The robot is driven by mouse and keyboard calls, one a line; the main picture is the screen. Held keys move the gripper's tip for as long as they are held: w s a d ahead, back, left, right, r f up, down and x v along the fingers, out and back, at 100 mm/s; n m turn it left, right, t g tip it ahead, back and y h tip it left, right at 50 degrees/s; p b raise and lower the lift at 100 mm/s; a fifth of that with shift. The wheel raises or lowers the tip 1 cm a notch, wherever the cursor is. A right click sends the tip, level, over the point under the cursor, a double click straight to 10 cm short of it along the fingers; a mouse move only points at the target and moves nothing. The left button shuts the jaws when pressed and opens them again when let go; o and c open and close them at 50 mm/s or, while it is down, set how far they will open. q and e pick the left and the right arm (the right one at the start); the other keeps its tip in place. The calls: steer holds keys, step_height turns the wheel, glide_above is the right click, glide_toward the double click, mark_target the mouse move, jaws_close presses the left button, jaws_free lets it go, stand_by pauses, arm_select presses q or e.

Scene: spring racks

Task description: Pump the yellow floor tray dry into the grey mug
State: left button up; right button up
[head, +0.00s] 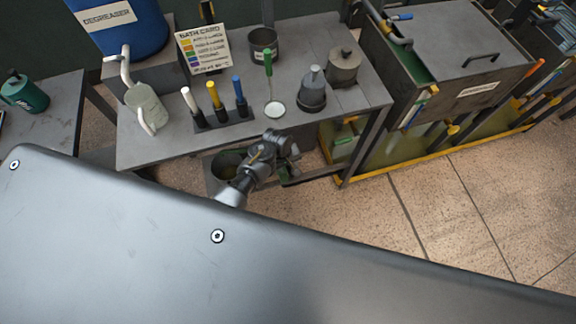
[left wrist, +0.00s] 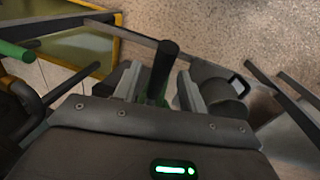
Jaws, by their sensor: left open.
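The yellow floor tray (head: 392,160) lies on the floor under the rack at right, with an olive surface inside its yellow rim. It also shows at upper left in the left wrist view (left wrist: 78,50). My left gripper (head: 277,146) is over the table's front edge, left of the tray. In the left wrist view its open fingers (left wrist: 158,85) stand either side of an upright black handle (left wrist: 163,68) with green below it. A dark grey vessel with a handle (left wrist: 232,92) is beside the right finger. A grey mug-like pot (head: 263,45) stands at the table's back. My right gripper is out of view.
A round container (head: 222,166) is low under the table. The tiled floor at right is clear.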

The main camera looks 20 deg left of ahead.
arm_select(q)
steer(key=shift+d+f, duration=0.1)
steer(key=shift+f, duration=0.3)
jaws_close()
steer(key=shift+f, duration=0.1)
